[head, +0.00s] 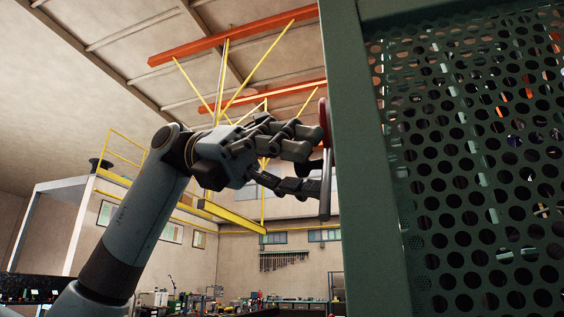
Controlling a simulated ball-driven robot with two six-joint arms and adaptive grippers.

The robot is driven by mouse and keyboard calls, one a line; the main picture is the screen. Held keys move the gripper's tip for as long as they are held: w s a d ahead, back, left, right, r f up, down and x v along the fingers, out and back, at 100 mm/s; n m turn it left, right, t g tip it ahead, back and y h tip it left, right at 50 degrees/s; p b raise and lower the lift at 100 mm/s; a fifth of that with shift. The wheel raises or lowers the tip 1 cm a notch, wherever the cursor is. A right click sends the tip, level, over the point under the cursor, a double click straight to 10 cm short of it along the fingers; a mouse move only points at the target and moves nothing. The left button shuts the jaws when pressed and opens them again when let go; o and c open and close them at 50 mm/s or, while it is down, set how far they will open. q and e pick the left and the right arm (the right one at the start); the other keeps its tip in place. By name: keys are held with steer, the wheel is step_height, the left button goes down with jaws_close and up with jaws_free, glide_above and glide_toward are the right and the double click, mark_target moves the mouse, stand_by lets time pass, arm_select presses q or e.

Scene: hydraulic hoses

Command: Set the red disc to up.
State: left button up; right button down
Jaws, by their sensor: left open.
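The red disc (323,120) shows nearly edge-on at the left side of a dark green cabinet post, upper middle of the head view. A grey bar (326,190) hangs down just below it, beside the post; I cannot tell for sure whether it is joined to the disc. My left gripper (311,167) is open, with its fingers pointing right at the disc and bar. The upper fingers end just below and left of the disc, the lower finger close to the bar. I cannot tell whether they touch. My right gripper is out of view.
The green post (356,180) and a perforated green panel (470,170) fill the right side. Behind are a yellow frame, orange beams (235,37), a white structure with yellow railing, and cluttered benches far off. The space left of the post is open around my left arm.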

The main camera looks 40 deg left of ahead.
arm_select(q)
steer(key=v, duration=1.1)
steer(key=shift+a, duration=0.45)
steer(key=shift+r, duration=0.1)
